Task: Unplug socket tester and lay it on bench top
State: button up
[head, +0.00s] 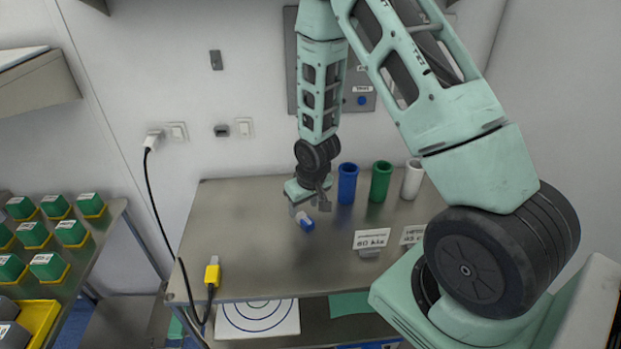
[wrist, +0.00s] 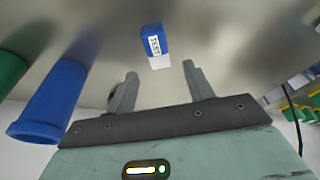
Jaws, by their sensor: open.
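The socket tester (head: 307,224), a small blue and white block, appears to lie on the metal bench top (head: 240,220), just below my gripper (head: 311,203). In the wrist view the tester (wrist: 154,45) shows its label and sits beyond the fingertips, with nothing between the jaws. My gripper (wrist: 160,76) is open, its two fingers apart and clear of the tester. A wall socket (head: 222,130) with a dark face is behind the bench, beside a white switch (head: 244,127).
Blue (head: 347,183), green (head: 381,181) and white (head: 412,180) cups stand at the bench's back right. Label cards (head: 371,238) stand in front. A yellow connector (head: 212,272) lies at the front left, its black cable running to a white plug (head: 153,139).

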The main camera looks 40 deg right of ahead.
jog(key=v, duration=1.5)
jog(key=s+a+r+n+g, duration=0.1)
jog(key=s+a+r+n, duration=0.15)
jog(key=a, duration=0.45)
jog(key=s+a+r+n, duration=0.1)
jog(key=s+a, duration=0.2)
jog(key=a, duration=0.3)
jog(key=s+a+r+n+g, duration=0.1)
jog(key=s+a+n, duration=0.1)
jog(key=s+a, duration=0.3)
jog(key=s+a+r+n+g+b, duration=0.1)
jog(key=s+a+r+n, duration=0.1)
jog(key=s+a, duration=0.3)
jog(key=s+n, duration=0.1)
jog(key=s, duration=0.3)
jog(key=shift+s+a+y, duration=0.35)
jog(key=shift+a+y, duration=0.05)
jog(key=shift+r, duration=0.1)
